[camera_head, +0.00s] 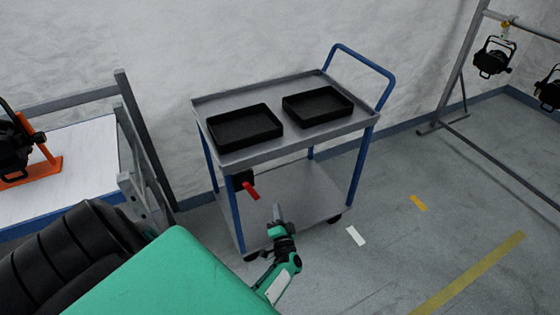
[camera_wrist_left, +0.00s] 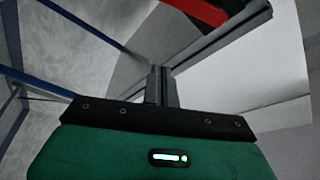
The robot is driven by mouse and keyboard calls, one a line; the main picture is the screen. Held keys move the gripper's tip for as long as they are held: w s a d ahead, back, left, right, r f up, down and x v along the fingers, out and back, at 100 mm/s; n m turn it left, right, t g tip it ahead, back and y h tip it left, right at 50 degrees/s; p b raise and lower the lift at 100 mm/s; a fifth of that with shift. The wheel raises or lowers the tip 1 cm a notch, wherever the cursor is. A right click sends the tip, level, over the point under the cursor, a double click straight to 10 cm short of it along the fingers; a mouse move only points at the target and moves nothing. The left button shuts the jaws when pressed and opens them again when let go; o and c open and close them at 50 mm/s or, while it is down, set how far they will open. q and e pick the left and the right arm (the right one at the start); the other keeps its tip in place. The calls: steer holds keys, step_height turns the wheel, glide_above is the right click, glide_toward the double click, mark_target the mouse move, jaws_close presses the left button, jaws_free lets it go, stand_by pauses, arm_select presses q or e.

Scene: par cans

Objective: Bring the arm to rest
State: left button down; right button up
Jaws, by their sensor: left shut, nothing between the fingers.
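My left gripper (camera_head: 278,213) shows in the head view, in front of the blue-legged trolley. Its fingers are together with nothing between them. The shut fingers also show in the left wrist view (camera_wrist_left: 161,86), pointing away from the green wrist housing. In the head view my green and black arm fills the lower left. My right gripper is not in either view.
The grey trolley (camera_head: 300,153) carries two empty-looking black trays (camera_head: 244,126) (camera_head: 318,105). A red-handled black item (camera_head: 250,188) is at its left side. A white-topped bench (camera_head: 85,160) holds an orange stand (camera_head: 40,165). Lamps (camera_head: 493,60) hang from a right-hand rack.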

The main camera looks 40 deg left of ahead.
arm_select(q)
steer(key=shift+s, duration=0.1)
stand_by(0.4)
steer(key=s+d+f+m+t+h, duration=0.1)
steer(key=s+d+f+h, duration=0.1)
steer(key=d+f+h, duration=0.4)
steer(key=s+d+f+m+t+h, duration=0.1)
steer(key=s+d+f+m+h, duration=0.15)
steer(key=f, duration=0.45)
steer(key=s+d+f+g+h, duration=0.2)
steer(key=s+d+f+h, duration=0.1)
steer(key=s+f, duration=0.35)
steer(key=s+d+f+g+h, duration=0.25)
steer(key=s+d+f, duration=0.2)
steer(key=f, duration=0.25)
steer(key=s+f+n+g, duration=0.1)
steer(key=s+f+g, duration=0.2)
steer(key=s, duration=0.7)
steer(key=s+f+n+g+h, duration=0.1)
steer(key=s+f+g, duration=0.2)
steer(key=s, duration=0.7)
steer(key=s+f+n+g, duration=0.1)
steer(key=s+f+g, duration=0.2)
steer(key=s, duration=0.8)
steer(key=shift+d+f, duration=0.25)
steer(key=shift+f, duration=0.45)
